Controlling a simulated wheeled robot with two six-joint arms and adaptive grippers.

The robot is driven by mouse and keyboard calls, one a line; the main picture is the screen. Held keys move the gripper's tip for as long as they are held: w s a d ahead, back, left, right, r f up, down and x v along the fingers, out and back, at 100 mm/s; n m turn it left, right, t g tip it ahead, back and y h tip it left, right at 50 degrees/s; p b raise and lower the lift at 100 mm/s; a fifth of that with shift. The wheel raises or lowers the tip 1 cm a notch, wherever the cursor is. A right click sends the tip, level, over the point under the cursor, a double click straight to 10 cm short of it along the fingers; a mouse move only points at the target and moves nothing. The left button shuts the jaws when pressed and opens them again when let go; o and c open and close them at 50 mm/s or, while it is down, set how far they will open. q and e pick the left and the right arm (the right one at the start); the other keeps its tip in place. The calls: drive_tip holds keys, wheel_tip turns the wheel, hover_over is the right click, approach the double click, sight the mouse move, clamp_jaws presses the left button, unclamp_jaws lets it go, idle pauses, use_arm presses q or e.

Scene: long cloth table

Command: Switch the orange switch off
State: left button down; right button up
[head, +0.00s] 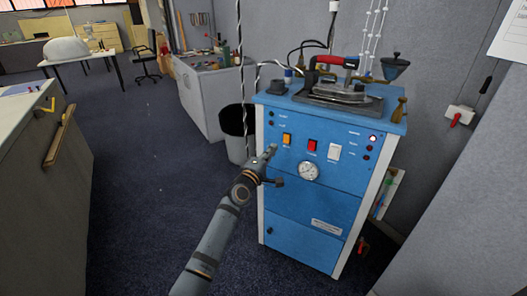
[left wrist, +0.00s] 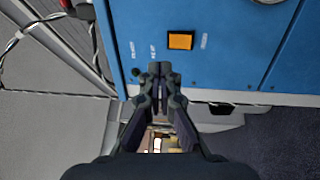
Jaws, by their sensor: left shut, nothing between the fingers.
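The orange switch (head: 287,139) is on the upper left of the front panel of a blue machine (head: 310,205). It also shows in the left wrist view as an orange square (left wrist: 180,40) in a dark frame. Whether it is on or off I cannot tell. My left gripper (head: 270,150) is shut and empty, just below and left of the switch. In the left wrist view its fingertips (left wrist: 160,70) lie beside the switch, close to the panel; I cannot tell whether they touch it. My right gripper is not in view.
A red switch (head: 312,145), a white switch (head: 334,151) and a gauge (head: 308,171) sit right of the orange switch. An iron (head: 340,92) stands on top of the machine. Open floor lies to the left.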

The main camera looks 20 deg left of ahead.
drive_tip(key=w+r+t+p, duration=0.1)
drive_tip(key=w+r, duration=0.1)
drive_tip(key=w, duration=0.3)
use_arm(q)
drive_tip(key=s+a+f+m+g+y+p, duration=0.1)
drive_tip(key=s+f+m+g+p, duration=0.15)
drive_tip(key=s+f, duration=0.8)
drive_tip(key=s+a+f+m+g+y+p, duration=0.1)
drive_tip(key=s+a+f+m+g, duration=0.25)
drive_tip(key=f, duration=1.15)
drive_tip(key=s+f+m+g+p, duration=0.2)
drive_tip(key=s+f+g, duration=0.2)
drive_tip(key=s+f, duration=0.7)
drive_tip(key=s+f+m+g+p, duration=0.1)
drive_tip(key=s+f, duration=0.4)
drive_tip(key=s, duration=0.7)
drive_tip(key=s+f+m+g+y+p, duration=0.1)
drive_tip(key=s+f+m+g, duration=0.3)
drive_tip(key=s, duration=0.8)
drive_tip(key=s+a+f+m+g+p, duration=0.1)
drive_tip(key=s+f+m+g, duration=0.2)
drive_tip(key=s, duration=0.9)
wheel_tip(320, 180, down, 4)
drive_tip(key=shift+s+r+m, duration=0.15)
drive_tip(key=shift+r+m, duration=0.05)
drive_tip(key=shift+m, duration=0.2)
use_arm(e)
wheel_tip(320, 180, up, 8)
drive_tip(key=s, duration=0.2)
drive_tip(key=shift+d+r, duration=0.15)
